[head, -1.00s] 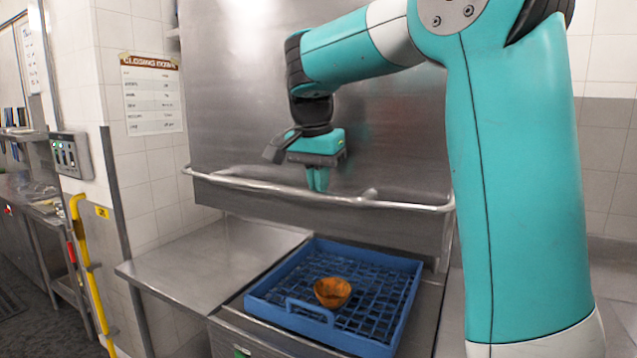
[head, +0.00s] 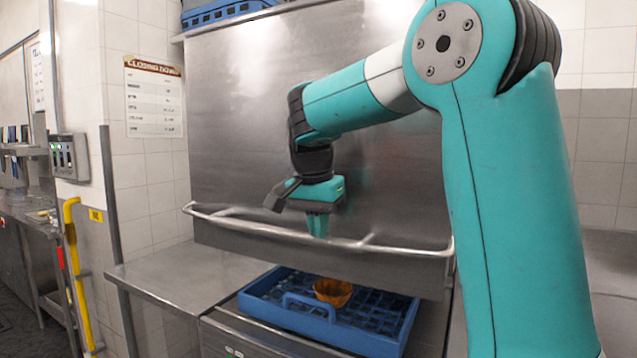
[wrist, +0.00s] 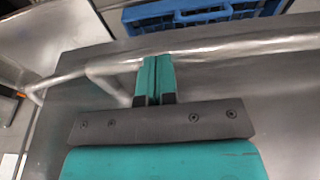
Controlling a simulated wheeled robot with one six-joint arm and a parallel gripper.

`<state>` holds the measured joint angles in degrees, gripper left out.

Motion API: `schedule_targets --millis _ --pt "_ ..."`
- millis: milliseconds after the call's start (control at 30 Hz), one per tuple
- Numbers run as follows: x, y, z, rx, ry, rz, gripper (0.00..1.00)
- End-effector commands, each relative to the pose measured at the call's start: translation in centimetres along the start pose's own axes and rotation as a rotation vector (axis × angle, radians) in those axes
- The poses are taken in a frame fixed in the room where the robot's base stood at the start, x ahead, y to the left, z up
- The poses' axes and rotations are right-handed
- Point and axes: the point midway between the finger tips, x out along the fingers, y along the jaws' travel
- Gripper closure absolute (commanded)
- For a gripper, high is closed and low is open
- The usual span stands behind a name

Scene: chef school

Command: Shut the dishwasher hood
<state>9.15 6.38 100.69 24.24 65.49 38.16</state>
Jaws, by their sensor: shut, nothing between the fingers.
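The dishwasher hood (head: 260,120) is a large steel box with a long bar handle (head: 405,250) across its lower front. It hangs partly lowered, with a gap between its lower edge and the blue rack (head: 375,340) below. My gripper (head: 318,228) points down with its fingers together, at the bar's height near its middle. In the wrist view the shut fingertips (wrist: 157,62) overlap the bar handle (wrist: 225,45); the bar is not between them. I cannot tell for sure whether they touch it.
An orange bowl (head: 333,291) sits in the blue rack under the hood. A steel side table (head: 185,275) lies to the left. Another blue rack (head: 222,10) is above the hood. A yellow pole (head: 78,270) stands by the left wall.

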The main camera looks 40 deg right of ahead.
Motion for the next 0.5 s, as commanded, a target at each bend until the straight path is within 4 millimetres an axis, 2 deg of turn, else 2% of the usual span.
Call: schedule_targets --millis 33,300,500 --pt "3.5 0.1 0.7 0.0 -0.003 0.005 1.0" --pt "12.8 0.1 2.6 -0.002 -0.004 0.006 1.0" --pt "18.5 0.1 3.7 -0.002 -0.003 0.004 1.0"
